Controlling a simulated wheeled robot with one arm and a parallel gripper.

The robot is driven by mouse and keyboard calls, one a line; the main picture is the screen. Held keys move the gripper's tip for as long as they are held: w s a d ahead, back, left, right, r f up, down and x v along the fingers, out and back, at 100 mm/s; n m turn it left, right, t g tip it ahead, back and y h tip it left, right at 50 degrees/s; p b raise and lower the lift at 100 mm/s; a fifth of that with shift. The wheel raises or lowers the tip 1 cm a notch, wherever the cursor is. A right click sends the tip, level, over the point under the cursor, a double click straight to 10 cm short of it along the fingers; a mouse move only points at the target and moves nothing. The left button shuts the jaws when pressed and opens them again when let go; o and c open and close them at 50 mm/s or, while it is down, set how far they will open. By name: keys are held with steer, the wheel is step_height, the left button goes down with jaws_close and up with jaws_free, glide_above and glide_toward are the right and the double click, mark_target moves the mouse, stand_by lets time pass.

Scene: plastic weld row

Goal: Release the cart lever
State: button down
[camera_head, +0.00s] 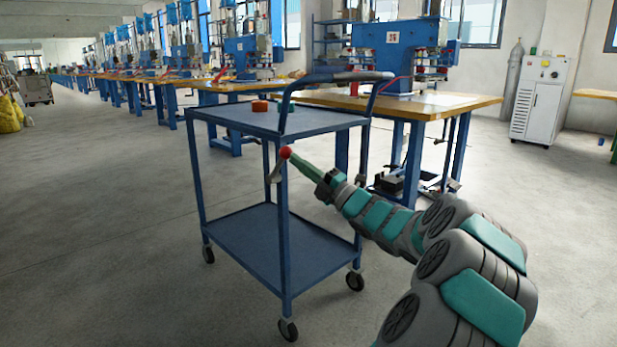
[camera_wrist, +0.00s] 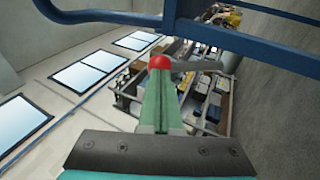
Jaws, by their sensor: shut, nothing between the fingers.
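The blue two-shelf cart (camera_head: 240,118) stands on the floor in the middle of the head view. Its lever (camera_head: 277,172) is a short grey arm at the near corner post, slanting up to a red ball knob (camera_head: 286,152). My gripper (camera_head: 294,158) reaches in from the right with its green fingers shut and empty, the tips right at the knob. In the wrist view the knob (camera_wrist: 160,62) sits just beyond the fingertips (camera_wrist: 160,82). Whether they touch it I cannot tell. A blue cart bar (camera_wrist: 250,45) crosses the top of the wrist view.
An orange round piece (camera_head: 259,106) and a small teal piece (camera_head: 287,107) are on the cart's top shelf. A wooden workbench (camera_head: 430,103) with a blue machine stands behind the cart. The floor (camera_head: 110,220) to the left is clear.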

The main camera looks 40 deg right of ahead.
mark_target(281, 137)
steer(key=w+r+g+p, duration=0.1)
steer(key=p, duration=0.1)
steer(key=w+r+g+h+p, duration=0.1)
steer(key=r+g+p, duration=0.1)
steer(key=p, duration=0.1)
steer(key=w+r+m+g+p, duration=0.1)
steer(key=w+r+p, duration=0.1)
steer(key=p, duration=0.1)
steer(key=shift+w+a+r+g+h, duration=0.1)
steer(key=shift+a+g+h, duration=0.05)
steer(key=shift+g+h, duration=0.15)
steer(key=shift+w+g+p, duration=0.5)
steer(key=shift+w+p, duration=0.1)
steer(key=shift+p, duration=0.35)
steer(key=shift+w+a+r+m+p, duration=0.1)
steer(key=shift+w+m+p, duration=0.2)
steer(key=shift+w+p, duration=0.45)
steer(key=shift+w, duration=0.1)
